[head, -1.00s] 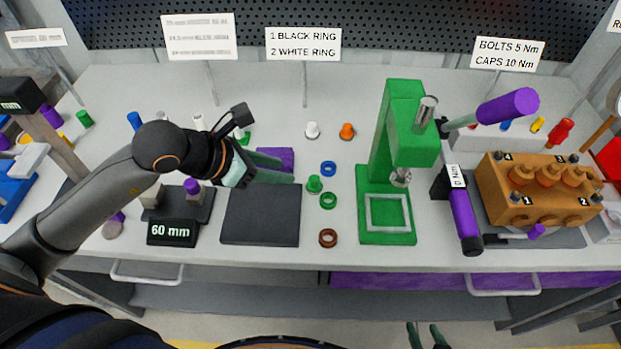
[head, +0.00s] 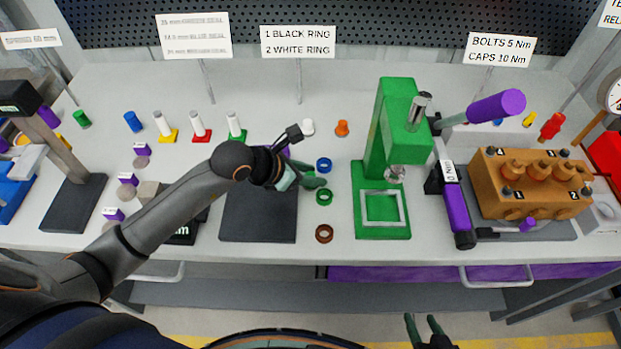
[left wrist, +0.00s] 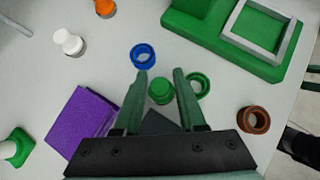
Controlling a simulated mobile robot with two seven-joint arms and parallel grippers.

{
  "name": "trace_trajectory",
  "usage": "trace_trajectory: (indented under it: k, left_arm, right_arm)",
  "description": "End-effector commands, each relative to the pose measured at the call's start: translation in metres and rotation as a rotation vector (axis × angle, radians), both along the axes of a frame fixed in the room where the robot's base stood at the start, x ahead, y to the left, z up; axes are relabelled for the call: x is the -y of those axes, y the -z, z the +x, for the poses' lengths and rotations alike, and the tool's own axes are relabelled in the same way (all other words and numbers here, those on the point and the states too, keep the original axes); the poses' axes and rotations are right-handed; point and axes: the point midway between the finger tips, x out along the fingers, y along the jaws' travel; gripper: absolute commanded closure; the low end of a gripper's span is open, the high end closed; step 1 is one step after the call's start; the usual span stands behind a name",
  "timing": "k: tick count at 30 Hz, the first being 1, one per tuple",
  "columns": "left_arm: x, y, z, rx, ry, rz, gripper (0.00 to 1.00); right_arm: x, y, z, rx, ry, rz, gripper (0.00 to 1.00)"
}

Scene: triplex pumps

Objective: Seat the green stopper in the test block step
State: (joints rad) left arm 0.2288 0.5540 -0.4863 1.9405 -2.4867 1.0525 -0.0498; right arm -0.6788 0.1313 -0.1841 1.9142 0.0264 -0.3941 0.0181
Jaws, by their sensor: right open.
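The green stopper (left wrist: 160,91) stands on the table in the left wrist view, between the two fingers of my left gripper (left wrist: 160,76). The fingers are apart, with a gap on both sides of the stopper. In the head view my left gripper (head: 314,176) hides the stopper. My right gripper (head: 425,326) is open and empty at the bottom edge, in front of the bench. I cannot tell which thing is the test block; an orange-brown block (head: 487,199) with numbered corners stands at the right.
Close by lie a blue ring (left wrist: 143,56), a green ring (left wrist: 198,85) and a brown ring (left wrist: 253,120). A purple block (left wrist: 78,130) is beside the gripper. White (left wrist: 69,42) and orange (left wrist: 104,7) stoppers stand behind. A green press (head: 382,228) stands to the right.

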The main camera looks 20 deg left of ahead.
Motion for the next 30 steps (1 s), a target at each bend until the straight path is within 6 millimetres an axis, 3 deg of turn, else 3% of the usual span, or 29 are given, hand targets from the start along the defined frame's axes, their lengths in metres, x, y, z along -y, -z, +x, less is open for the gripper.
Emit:
trace_trajectory:
  k: [7, 18, 30]
  left_arm:
    - [0.0006, 0.0011, 0.0009, 0.0, 0.001, 0.001, 0.61]
    - [0.0002, 0.0011, 0.0006, -0.001, 0.0, 0.001, 1.0]
    - [0.0, 0.0013, 0.0005, 0.0, -0.001, 0.001, 1.0]
  right_arm:
    - [0.0, 0.0, 0.0, 0.0, 0.0, 0.0, 0.5]
    - [-0.0001, 0.0001, 0.0001, 0.0, 0.0, 0.0, 0.5]
    - [-0.0001, 0.0001, -0.0001, 0.0, 0.0, 0.0, 0.5]
